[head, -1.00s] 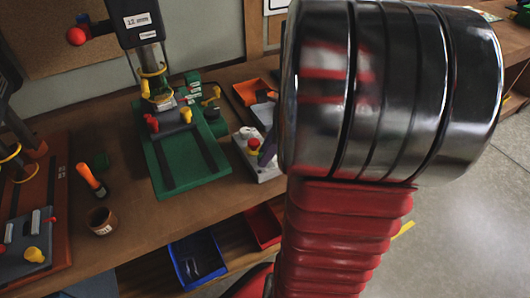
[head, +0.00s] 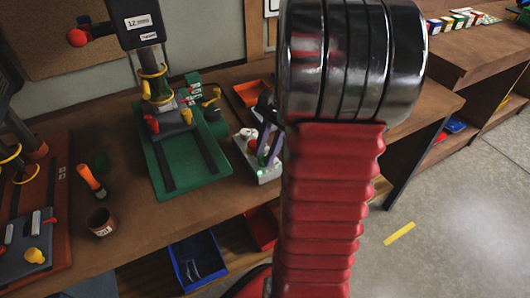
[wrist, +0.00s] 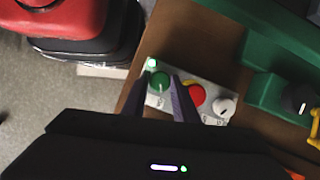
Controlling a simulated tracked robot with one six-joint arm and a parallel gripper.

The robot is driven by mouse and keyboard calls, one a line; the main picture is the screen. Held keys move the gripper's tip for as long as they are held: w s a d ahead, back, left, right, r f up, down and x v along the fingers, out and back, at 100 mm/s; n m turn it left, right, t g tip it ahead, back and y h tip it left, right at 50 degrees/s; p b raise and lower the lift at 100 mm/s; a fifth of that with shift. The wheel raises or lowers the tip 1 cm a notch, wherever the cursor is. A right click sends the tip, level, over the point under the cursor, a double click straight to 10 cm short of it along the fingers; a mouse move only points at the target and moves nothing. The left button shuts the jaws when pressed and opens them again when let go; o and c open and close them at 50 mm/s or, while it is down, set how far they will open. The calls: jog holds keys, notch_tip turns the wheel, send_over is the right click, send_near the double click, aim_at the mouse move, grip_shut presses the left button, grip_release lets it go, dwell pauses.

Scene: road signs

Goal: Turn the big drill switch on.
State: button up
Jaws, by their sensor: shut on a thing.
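The grey switch box (head: 262,166) lies at the table's front edge, right of the big green drill press. In the wrist view the box (wrist: 212,113) carries a green knob (wrist: 158,80), a red button (wrist: 194,95) and a white knob (wrist: 224,107). A small green lamp (wrist: 151,63) is lit at its end. My gripper (wrist: 162,88) has its purple fingers on either side of the green knob and is shut on it. The head view shows my gripper (head: 265,155) over the box, partly behind my arm.
The big drill press stands on a green base (head: 180,160). A second drill with an orange-brown base (head: 60,190) is at the left. A brown cup (head: 101,221) and an orange-handled tool (head: 90,181) lie between them. A blue bin (head: 198,262) and a red bin (head: 262,226) sit below the tabletop.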

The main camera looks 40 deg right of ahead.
jog(key=shift+w+d+n, duration=0.1)
jog(key=shift+n, duration=0.2)
jog(key=o, duration=1)
jog(key=v, duration=1.3)
jog(key=shift+r, duration=0.3)
